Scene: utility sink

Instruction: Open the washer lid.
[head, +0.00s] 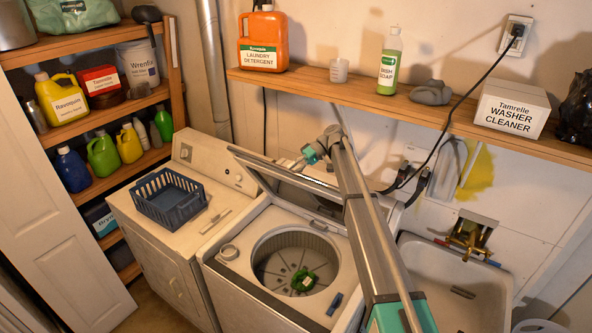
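The washer (237,267) stands in the middle, and its drum is visible from above. Its lid (283,187) is raised and tilted back, with its dark inner face toward the camera. A green item with a white label (304,280) lies in the drum. My gripper (309,155) is at the upper edge of the lid, near its middle. I cannot tell whether it touches the lid. Its fingers are too small and partly hidden to show whether they are open or shut. My arm crosses in front of the lid's right part.
A dryer-like machine (146,221) with a blue basket (168,195) stands left of the washer. A utility sink (428,257) is at the right. A wooden wall shelf (350,92) holds detergent (263,45) and a washer cleaner box (511,108). A black cord hangs behind my arm.

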